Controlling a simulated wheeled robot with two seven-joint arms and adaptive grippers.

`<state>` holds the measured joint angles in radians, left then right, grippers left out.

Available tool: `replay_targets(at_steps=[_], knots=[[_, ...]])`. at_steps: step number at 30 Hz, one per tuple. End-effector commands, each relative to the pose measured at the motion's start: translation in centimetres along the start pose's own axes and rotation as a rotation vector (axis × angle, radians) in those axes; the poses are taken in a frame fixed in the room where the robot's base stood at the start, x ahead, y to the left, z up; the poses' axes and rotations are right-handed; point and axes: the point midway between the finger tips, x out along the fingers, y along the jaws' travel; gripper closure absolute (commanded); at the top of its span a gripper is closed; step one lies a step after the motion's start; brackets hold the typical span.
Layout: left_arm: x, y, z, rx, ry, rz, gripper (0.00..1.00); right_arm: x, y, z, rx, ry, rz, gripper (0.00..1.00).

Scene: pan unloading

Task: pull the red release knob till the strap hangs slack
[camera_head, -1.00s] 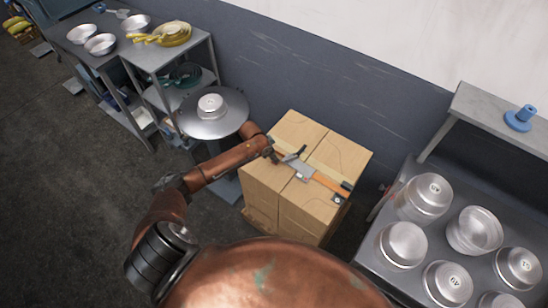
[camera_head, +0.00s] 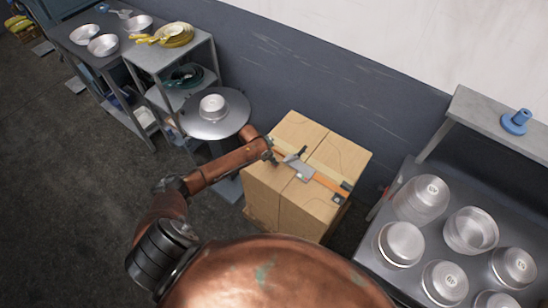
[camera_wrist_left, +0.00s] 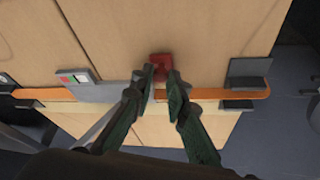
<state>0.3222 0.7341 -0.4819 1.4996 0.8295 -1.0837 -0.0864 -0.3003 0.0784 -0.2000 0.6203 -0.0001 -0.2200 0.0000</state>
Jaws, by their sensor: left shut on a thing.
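The orange strap (camera_head: 330,184) runs across the top of a stack of cardboard boxes (camera_head: 310,205) and through a grey metal buckle (camera_head: 300,170). In the left wrist view the strap (camera_wrist_left: 205,93) looks straight and flat, bending round a dark corner guard (camera_wrist_left: 248,73). The red release knob (camera_wrist_left: 160,63) is at the buckle, between my left fingertips, partly covered by them. My left gripper (camera_wrist_left: 162,75) is shut on the knob; it also shows in the head view (camera_head: 277,158), above the boxes' left part. My right gripper is out of view.
A round metal stand (camera_head: 232,122) with a pan is left of the boxes. A metal table (camera_head: 375,255) with several upturned pans stands at the right. A dark wall (camera_head: 330,85) runs close behind. Shelves (camera_head: 160,60) are at the upper left.

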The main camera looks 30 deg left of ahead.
Motion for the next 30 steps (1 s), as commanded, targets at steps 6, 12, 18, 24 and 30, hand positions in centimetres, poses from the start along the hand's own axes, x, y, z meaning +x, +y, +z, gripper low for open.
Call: replay_targets(at_steps=[6,12,18,24,30], knots=[[0.0,-0.1,0.0,0.001,-0.001,-0.002,0.83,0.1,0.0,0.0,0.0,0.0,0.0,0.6],[0.1,-0.1,0.0,0.001,-0.001,-0.001,0.69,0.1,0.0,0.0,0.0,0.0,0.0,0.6],[0.1,0.0,0.0,0.001,0.0,-0.001,0.67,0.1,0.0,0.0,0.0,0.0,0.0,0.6],[-0.6,-0.1,0.0,0.001,0.0,-0.001,0.67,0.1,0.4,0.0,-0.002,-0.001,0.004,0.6],[-4.0,-0.2,0.0,0.003,0.001,-0.004,0.67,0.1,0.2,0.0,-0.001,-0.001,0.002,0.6]])
